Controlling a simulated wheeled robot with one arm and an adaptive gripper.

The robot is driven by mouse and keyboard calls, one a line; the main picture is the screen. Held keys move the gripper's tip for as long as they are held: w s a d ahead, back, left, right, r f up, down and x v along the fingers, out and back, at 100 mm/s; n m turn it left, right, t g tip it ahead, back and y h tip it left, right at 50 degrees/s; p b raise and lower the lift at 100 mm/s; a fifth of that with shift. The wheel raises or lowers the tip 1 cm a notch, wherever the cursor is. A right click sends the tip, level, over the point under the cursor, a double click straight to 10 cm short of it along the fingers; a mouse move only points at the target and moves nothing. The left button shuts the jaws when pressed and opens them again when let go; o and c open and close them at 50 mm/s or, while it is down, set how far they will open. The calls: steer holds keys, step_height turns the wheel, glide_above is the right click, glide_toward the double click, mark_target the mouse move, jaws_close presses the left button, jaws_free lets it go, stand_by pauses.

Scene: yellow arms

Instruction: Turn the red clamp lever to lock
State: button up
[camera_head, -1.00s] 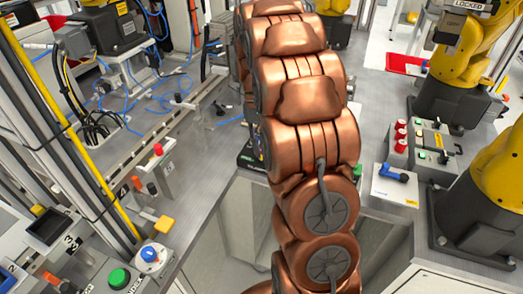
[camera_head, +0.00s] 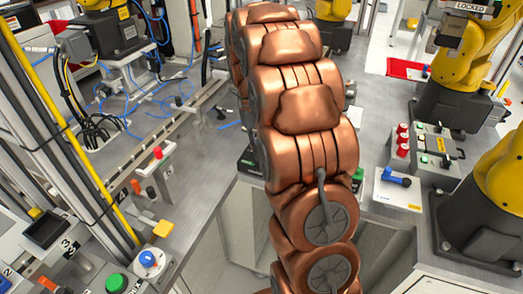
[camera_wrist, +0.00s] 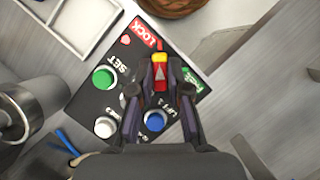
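In the wrist view, a black control panel (camera_wrist: 87,100) carries a red LOCK label (camera_wrist: 146,34) at its upper left and a green label (camera_wrist: 203,91) at its right. The clamp lever (camera_wrist: 160,84), red with a yellow tip, stands between these labels. My gripper (camera_wrist: 161,68) is over the panel, with one dark finger on each side of the lever, close to it. Whether the fingers touch the lever is not clear. In the head view my copper arm hides the gripper and lever.
Green (camera_wrist: 104,78), white (camera_wrist: 105,126) and blue (camera_wrist: 155,120) buttons sit on the panel beside my fingers. A metal cylinder (camera_wrist: 28,108) stands at the left, and a brown round object (camera_wrist: 170,5) at the top. Yellow robot arms (camera_head: 460,60) stand at the right in the head view.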

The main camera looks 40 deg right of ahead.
steer(key=o, duration=0.4)
steer(key=shift+c, duration=0.2)
steer(key=v, duration=0.7)
steer(key=shift+r, duration=0.2)
steer(key=shift+w, duration=0.1)
steer(key=shift+r, duration=0.1)
stand_by(0.4)
steer(key=s+a+r+n+t+p, duration=0.1)
steer(key=s+a+r+p, duration=0.2)
steer(key=s+a, duration=0.75)
steer(key=s+a+f+p, duration=0.1)
steer(key=s+a, duration=0.3)
steer(key=s, duration=0.4)
steer(key=s+a+f+n+t+h+p, duration=0.1)
steer(key=s+a+f, duration=0.2)
steer(key=s, duration=0.5)
steer(key=shift+a+n+t, duration=0.3)
steer(key=shift+a, duration=0.3)
